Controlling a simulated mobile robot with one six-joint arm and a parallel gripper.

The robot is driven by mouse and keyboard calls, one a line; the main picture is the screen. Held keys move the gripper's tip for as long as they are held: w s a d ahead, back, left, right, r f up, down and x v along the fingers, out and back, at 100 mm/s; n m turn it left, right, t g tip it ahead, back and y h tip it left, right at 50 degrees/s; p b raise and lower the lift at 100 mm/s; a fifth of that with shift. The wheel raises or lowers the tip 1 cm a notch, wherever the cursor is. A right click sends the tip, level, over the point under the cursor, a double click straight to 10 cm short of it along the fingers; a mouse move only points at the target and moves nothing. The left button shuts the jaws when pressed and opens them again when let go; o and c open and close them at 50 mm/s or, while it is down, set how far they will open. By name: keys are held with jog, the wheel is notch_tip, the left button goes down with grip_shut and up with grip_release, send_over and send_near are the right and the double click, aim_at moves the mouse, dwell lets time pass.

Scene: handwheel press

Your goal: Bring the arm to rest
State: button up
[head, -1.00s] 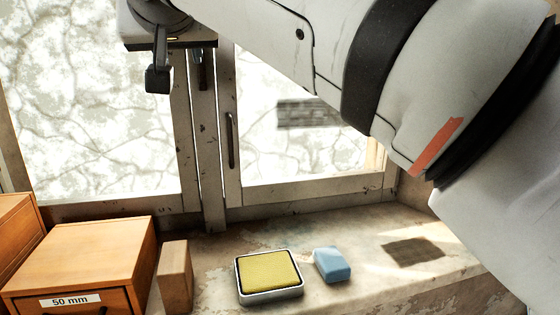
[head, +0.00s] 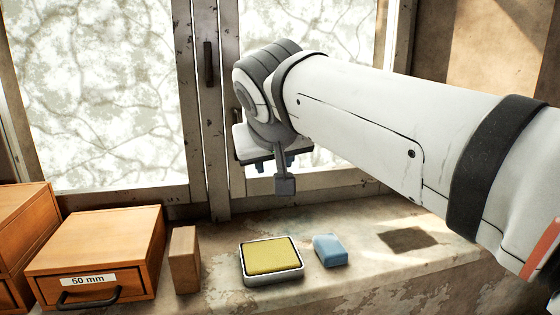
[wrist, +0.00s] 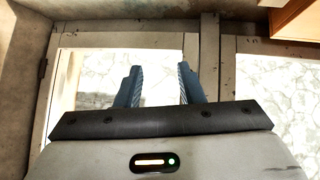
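My arm reaches in from the right in the head view. My gripper (wrist: 160,85) shows in the wrist view with its two blue-grey fingers apart and nothing between them. In the head view, the gripper's fingers (head: 277,163) are small and partly hidden by the wrist. They are in front of the window, above the sill and clear of the objects on it.
On the sill (head: 350,285) stand a yellow pad in a metal tray (head: 272,278), a blue block (head: 330,251) and a wooden block (head: 184,260). A wooden drawer box (head: 100,250) labelled "50 mm" is at left. The window frame (head: 215,120) is behind.

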jog(key=s+d+f+m+g, duration=0.1)
jog(key=s+d+f+g, duration=0.1)
jog(key=s+d+f, duration=0.3)
jog(key=s+d+f+m+g, duration=0.1)
jog(key=s+d+f, duration=0.4)
jog(key=f, duration=0.8)
jog(key=s+d+f+g, duration=0.3)
jog(key=s+d+f, duration=0.3)
jog(key=f, duration=0.4)
jog(key=shift+m, duration=0.4)
jog(key=shift+d+r, duration=0.1)
jog(key=shift+c, duration=0.4)
